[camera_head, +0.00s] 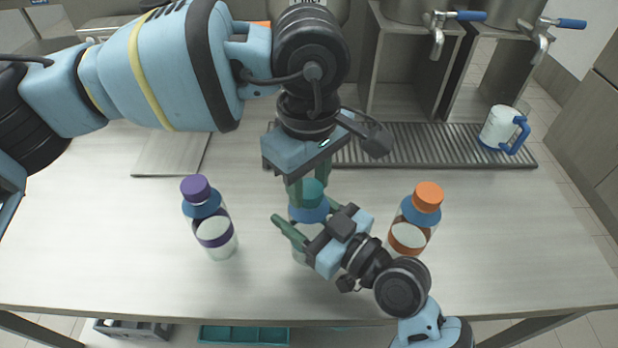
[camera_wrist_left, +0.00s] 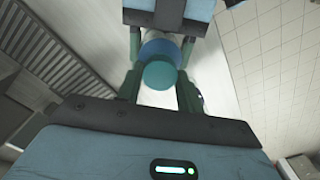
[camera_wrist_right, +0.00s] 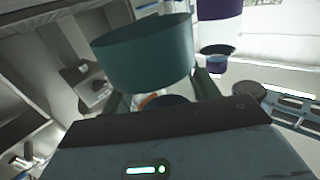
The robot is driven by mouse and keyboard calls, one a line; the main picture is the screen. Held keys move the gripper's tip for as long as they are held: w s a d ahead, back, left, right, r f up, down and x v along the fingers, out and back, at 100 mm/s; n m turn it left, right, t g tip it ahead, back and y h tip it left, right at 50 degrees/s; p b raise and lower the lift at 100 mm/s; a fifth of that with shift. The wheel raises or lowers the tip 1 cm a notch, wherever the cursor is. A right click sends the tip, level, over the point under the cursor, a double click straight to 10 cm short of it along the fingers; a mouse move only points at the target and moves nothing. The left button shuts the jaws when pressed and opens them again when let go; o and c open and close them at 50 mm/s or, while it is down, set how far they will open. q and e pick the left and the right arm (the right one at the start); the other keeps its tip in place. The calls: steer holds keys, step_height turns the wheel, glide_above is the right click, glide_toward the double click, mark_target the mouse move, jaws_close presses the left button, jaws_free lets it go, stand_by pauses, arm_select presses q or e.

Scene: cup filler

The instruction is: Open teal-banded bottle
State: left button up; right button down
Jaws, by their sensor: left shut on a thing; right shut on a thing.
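The teal-banded bottle (camera_head: 302,250) stands upright at the middle of the table, with a blue shoulder and a teal cap (camera_head: 314,192). My left gripper (camera_head: 309,196) reaches down from above and is shut on the cap. The left wrist view shows the cap (camera_wrist_left: 160,75) between its fingers, above the blue shoulder (camera_wrist_left: 160,49). My right gripper (camera_head: 305,232) comes from the front right and is shut around the bottle's body. Its wrist view shows the teal band (camera_wrist_right: 145,52) close up. The cap looks seated on the bottle; any gap is hidden.
A purple-capped bottle (camera_head: 211,222) stands to the left and an orange-capped bottle (camera_head: 414,220) to the right, near my right wrist. A white mug with a blue handle (camera_head: 500,128) sits on the drip grate (camera_head: 420,145) behind, below the taps.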

arm_select(q)
steer(key=n, duration=0.4)
steer(key=shift+n, duration=0.4)
steer(key=n, duration=1.5)
steer(key=shift+n, duration=0.3)
steer(key=n, duration=0.6)
steer(key=shift+r+n, duration=0.1)
steer(key=shift+n, duration=0.2)
steer(key=shift+r, duration=0.3)
steer(key=shift+r, duration=0.7)
steer(key=shift+r, duration=0.15)
